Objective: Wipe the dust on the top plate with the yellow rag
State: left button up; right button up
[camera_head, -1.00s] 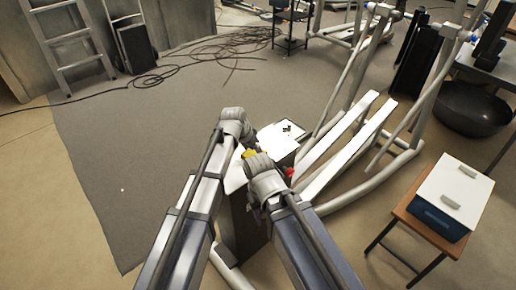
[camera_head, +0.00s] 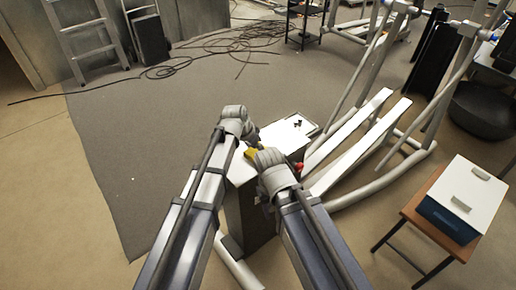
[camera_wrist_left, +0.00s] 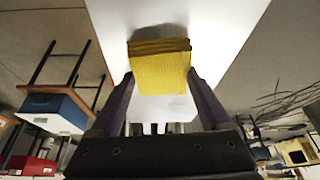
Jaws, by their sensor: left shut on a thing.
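The yellow rag (camera_wrist_left: 160,68), a folded stack of cloth, is between the fingers of my left gripper (camera_wrist_left: 160,92) in the left wrist view. In the head view a small yellow patch of the rag (camera_head: 250,153) shows between my two wrists. The white top plate (camera_head: 285,132) of the dark machine is under and beyond my wrists. It also shows behind the rag in the left wrist view (camera_wrist_left: 215,30); I cannot tell whether rag and plate touch. I see no clear dust. My right wrist is over the plate's near right side; its fingers are hidden.
Small dark bits (camera_head: 299,123) lie on the plate's far part. A red knob-like thing (camera_head: 298,168) is beside my right wrist. White rails (camera_head: 350,140) of the machine run to the right. A small wooden table (camera_head: 425,205) with a blue and white box (camera_head: 462,200) stands at right.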

aim_at(249, 156)
pick_arm(q)
jog(key=shift+s+a, duration=0.55)
jog(key=shift+a, duration=0.2)
jog(key=shift+s+a, duration=0.5)
jog(key=shift+a, duration=0.2)
jog(key=shift+s+a+r, duration=0.1)
jog(key=shift+s+a, duration=0.9)
jog(key=shift+a, duration=0.3)
jog(key=shift+w+a, duration=0.1)
jog(key=shift+w, duration=0.05)
jog(key=shift+w+a, duration=0.75)
jog(key=shift+w, duration=0.25)
jog(key=shift+w+d, duration=0.55)
jog(key=shift+d, duration=0.15)
jog(key=shift+w+d, duration=0.5)
jog(key=shift+d, duration=0.2)
